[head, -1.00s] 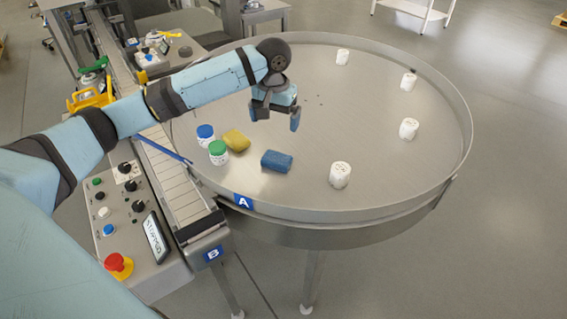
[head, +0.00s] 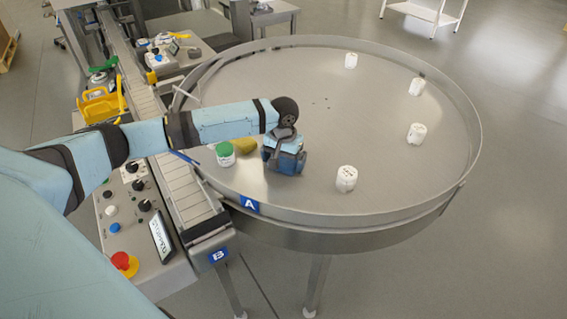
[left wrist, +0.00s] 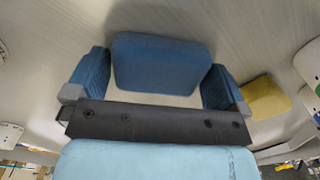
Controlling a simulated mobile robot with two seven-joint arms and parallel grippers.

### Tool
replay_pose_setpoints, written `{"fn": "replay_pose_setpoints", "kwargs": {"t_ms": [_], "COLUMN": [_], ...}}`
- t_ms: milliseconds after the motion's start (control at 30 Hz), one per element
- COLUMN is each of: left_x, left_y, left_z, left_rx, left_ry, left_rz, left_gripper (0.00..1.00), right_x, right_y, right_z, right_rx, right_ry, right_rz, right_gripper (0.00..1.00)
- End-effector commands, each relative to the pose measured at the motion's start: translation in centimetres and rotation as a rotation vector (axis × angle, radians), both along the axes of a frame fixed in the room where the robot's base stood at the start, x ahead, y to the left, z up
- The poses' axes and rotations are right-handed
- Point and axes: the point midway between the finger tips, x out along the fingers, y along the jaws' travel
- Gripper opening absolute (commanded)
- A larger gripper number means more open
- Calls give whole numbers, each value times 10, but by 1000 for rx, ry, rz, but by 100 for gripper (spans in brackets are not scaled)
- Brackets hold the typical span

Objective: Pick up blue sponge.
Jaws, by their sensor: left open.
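The blue sponge (left wrist: 160,62) lies on the round steel table (head: 320,120). In the left wrist view it sits between my two blue-padded fingers and a little beyond them, with gaps on both sides. My left gripper (head: 285,165) is open and low over the sponge in the head view, hiding most of it. The gripper also shows in the left wrist view (left wrist: 154,88). Whether the pads touch the sponge cannot be told from the head view. My right gripper is not in view.
A yellow sponge (head: 244,146) and a green-capped jar (head: 225,154) stand close left of the gripper. Several white containers, one nearest (head: 346,179), stand along the right side. A raised rim (head: 478,130) rings the table. The table's middle is clear.

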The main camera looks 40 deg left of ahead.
Motion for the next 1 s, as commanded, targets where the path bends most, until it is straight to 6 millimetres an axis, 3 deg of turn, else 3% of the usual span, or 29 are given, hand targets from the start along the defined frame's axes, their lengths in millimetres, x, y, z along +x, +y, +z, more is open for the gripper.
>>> {"fn": "replay_pose_setpoints", "kwargs": {"t_ms": [267, 400, 767, 1000], "left_x": [0, 0, 0, 1], "left_y": [0, 0, 0, 0], "left_z": [-4, -4, 0, 27], "left_rx": [-1, -1, -1, -1], "left_ry": [-1, -1, -2, -4], "left_rz": [-1, -1, 0, -1], "left_gripper": [100, 68, 67, 67], "right_x": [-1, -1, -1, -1], "right_y": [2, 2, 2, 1], "right_z": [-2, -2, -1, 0], "right_rx": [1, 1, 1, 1], "right_ry": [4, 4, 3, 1], "right_rz": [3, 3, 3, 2], "right_gripper": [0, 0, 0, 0]}}
